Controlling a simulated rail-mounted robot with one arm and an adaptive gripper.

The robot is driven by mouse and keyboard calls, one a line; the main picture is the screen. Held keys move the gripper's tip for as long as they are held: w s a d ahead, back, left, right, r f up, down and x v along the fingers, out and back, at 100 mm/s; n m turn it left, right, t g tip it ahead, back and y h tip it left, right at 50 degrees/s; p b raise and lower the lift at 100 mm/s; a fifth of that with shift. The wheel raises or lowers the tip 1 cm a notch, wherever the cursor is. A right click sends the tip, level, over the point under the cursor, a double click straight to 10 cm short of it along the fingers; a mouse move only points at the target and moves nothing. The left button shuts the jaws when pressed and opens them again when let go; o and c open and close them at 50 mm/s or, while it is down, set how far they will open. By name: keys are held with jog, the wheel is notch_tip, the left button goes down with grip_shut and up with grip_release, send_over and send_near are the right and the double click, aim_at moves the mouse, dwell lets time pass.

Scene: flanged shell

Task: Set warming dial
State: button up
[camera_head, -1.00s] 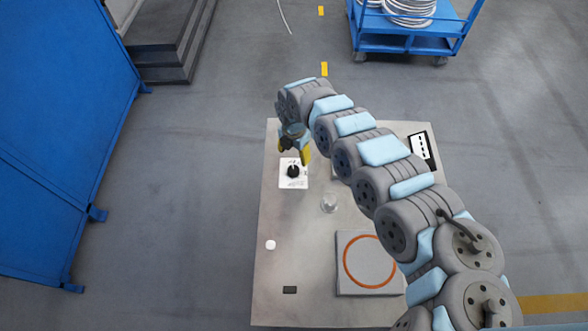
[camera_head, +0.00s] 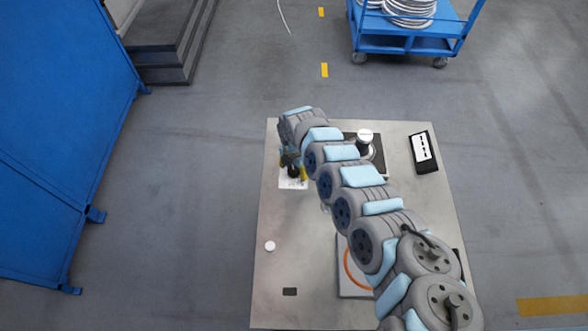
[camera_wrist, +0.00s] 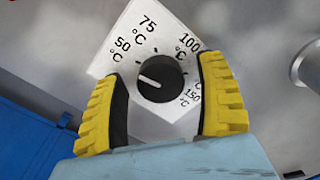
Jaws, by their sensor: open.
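The warming dial is a black round knob (camera_wrist: 160,78) on a white plate (camera_wrist: 128,52) marked 50, 75, 100 and 150 °C. The white line on the knob points to the upper left in the wrist view, toward the 50 °C side. My gripper (camera_wrist: 168,100) is open, with one yellow-and-black finger on each side of the knob. I cannot tell whether either finger touches it. In the head view my gripper (camera_head: 293,171) is low over the white plate (camera_head: 293,183), and the knob (camera_head: 293,171) is partly hidden by it.
My arm hides part of an orange-ringed plate (camera_head: 350,285).

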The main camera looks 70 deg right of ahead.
jog(key=c, duration=1.2)
